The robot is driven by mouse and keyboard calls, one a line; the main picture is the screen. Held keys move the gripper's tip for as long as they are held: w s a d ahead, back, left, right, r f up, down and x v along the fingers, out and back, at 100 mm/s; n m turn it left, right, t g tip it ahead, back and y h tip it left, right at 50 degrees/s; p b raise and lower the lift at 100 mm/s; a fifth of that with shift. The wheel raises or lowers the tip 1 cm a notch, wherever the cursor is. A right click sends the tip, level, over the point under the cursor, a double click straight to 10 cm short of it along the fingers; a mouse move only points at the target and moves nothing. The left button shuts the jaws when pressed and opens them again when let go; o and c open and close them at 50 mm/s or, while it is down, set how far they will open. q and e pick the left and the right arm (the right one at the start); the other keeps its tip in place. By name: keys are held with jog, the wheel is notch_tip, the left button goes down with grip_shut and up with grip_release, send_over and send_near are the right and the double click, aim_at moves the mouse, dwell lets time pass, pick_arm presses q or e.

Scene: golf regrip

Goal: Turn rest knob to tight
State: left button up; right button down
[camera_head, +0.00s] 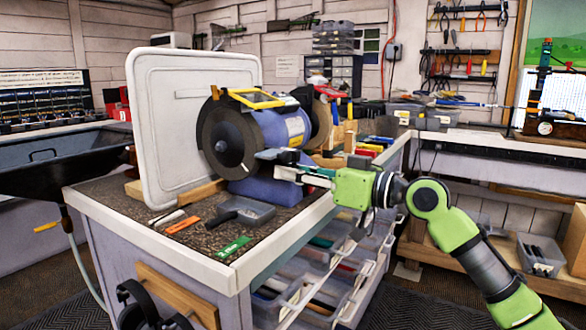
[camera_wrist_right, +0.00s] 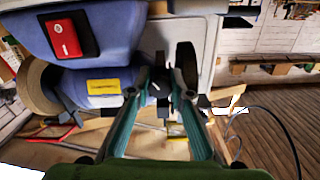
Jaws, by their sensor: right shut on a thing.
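My right gripper (camera_head: 277,164) reaches in from the right, beside the near wheel (camera_head: 228,140) at tool-rest height. In the right wrist view its teal fingers (camera_wrist_right: 160,84) close in on a small dark part below the grinder body. The rest knob is mostly hidden between the fingertips, and its turn cannot be read. My left gripper is not in view.
A white panel (camera_head: 165,100) stands behind the grinder on the left. Open drawers (camera_head: 325,285) are below my right arm. A red switch (camera_wrist_right: 68,35) is on the grinder.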

jog(key=c, duration=1.8)
grip_release()
jog(key=shift+c, duration=0.2)
jog(key=v, duration=1.2)
